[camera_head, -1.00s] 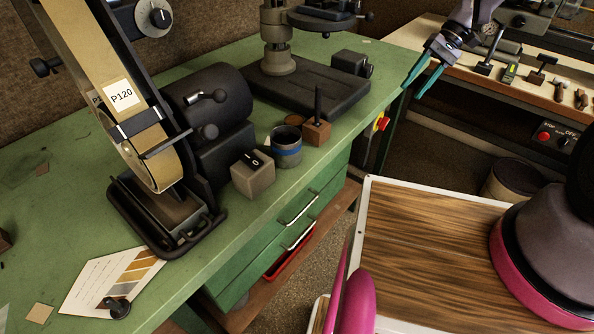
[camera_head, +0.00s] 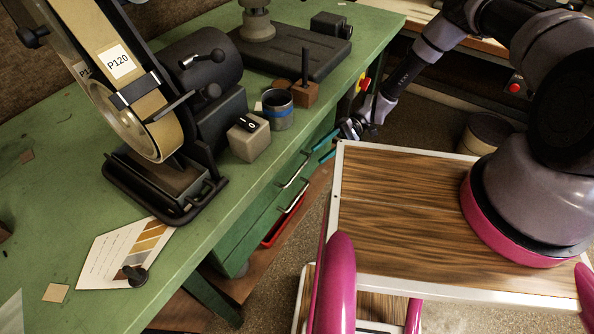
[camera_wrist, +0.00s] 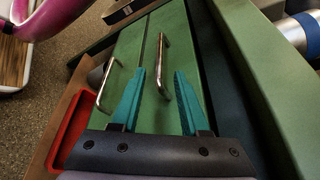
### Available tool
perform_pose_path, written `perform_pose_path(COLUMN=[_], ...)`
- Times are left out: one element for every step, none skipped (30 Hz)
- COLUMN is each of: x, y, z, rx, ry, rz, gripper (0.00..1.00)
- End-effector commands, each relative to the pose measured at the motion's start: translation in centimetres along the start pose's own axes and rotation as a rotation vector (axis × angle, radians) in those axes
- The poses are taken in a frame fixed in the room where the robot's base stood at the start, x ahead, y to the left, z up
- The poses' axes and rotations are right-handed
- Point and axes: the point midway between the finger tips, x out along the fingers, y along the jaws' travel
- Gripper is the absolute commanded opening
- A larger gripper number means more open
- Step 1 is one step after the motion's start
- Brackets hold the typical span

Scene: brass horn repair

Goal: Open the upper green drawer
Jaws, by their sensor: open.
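The upper green drawer (camera_wrist: 178,32) sits under the bench top, shut, with a bar handle (camera_wrist: 162,62) of bright metal. That handle also shows in the head view (camera_head: 295,170). Below it is the lower green drawer with its own bar handle (camera_wrist: 104,86), also shut. My gripper (camera_wrist: 160,75) has teal fingers and is open, facing the drawer fronts. In the wrist view the upper handle appears between the two fingertips; whether they touch it I cannot tell. In the head view my gripper (camera_head: 325,146) is at the bench's right side, close to the drawers.
The green bench top (camera_head: 60,160) carries a belt sander (camera_head: 165,130), a switch box (camera_head: 248,137), a cup (camera_head: 278,110) and a wooden block (camera_head: 300,92). A red tray (camera_head: 284,222) lies below the drawers. My wood-topped base stands close to the right of the bench.

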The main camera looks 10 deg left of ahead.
Motion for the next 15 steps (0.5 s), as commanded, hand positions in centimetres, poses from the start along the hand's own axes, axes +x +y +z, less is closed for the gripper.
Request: perform_pose_path(x=[0.9,1.4,2.2,2.8,3.4,4.2,4.8,5.3,6.0,6.5,7.0,7.6,8.0,8.3,8.7], y=[0.0,0.0,0.0,0.0,0.0,0.0,0.1,0.1,0.0,0.0,0.0,0.0,0.0,0.0,0.0], z=[0.1,0.1,0.1,0.1,0.1,0.1,0.1,0.1,0.1,0.1,0.1,0.1,0.1,0.1,0.1], rx=[0.0,0.001,0.001,0.001,0.001,0.002,0.003,0.002,0.002,0.002,0.002,0.002,0.002,0.002,0.002], ry=[-0.004,-0.004,-0.004,-0.003,-0.004,-0.005,-0.004,-0.004,-0.003,-0.003,-0.003,-0.002,-0.002,-0.002,-0.002], rz=[0.001,0.001,0.001,0.001,0.001,0.002,0.002,0.002,0.002,0.003,0.003,0.002,0.002,0.002,0.002], gripper=[0.45,0.45,0.45,0.45,0.45,0.45,0.45,0.45,0.45,0.45,0.45,0.45,0.45,0.45,0.45])
